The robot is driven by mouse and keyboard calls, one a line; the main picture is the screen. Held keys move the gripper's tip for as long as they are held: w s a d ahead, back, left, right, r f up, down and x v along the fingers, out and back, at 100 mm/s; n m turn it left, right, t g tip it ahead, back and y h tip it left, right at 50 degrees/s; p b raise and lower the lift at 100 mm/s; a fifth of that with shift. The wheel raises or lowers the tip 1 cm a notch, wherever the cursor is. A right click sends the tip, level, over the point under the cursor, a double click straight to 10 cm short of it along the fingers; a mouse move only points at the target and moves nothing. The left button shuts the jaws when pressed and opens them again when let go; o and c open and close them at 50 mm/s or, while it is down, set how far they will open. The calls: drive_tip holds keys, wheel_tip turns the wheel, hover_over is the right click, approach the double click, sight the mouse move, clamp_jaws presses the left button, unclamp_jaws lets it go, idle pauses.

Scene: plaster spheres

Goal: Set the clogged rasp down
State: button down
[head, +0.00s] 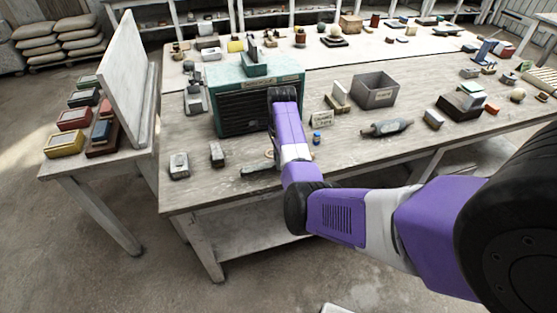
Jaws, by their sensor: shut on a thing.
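A dark, long, narrow tool (260,170), which may be the clogged rasp, shows low over the near part of the table (215,195). Its right end runs behind my arm, and I cannot tell whether it touches the table top. My arm reaches in from the lower right, bends over the table's front edge and rises to a black wrist joint in front of the teal cabinet (230,115). My gripper is hidden behind my own arm, so its fingers and its hold do not show.
A grey open bin (375,91) stands right of my arm, with a small label card (321,119) near it. A small blue item (316,137) and a grey bottle-shaped tool (388,127) lie nearby. Two small blocks (179,166) (217,155) stand at left.

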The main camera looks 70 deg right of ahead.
drive_tip(key=shift+f+b, duration=0.35)
drive_tip(key=shift+f, duration=0.3)
drive_tip(key=c, duration=1.2)
unclamp_jaws()
drive_tip(key=shift+o, duration=0.2)
drive_tip(key=shift+r+p, duration=1.55)
drive_tip(key=shift+r, duration=0.5)
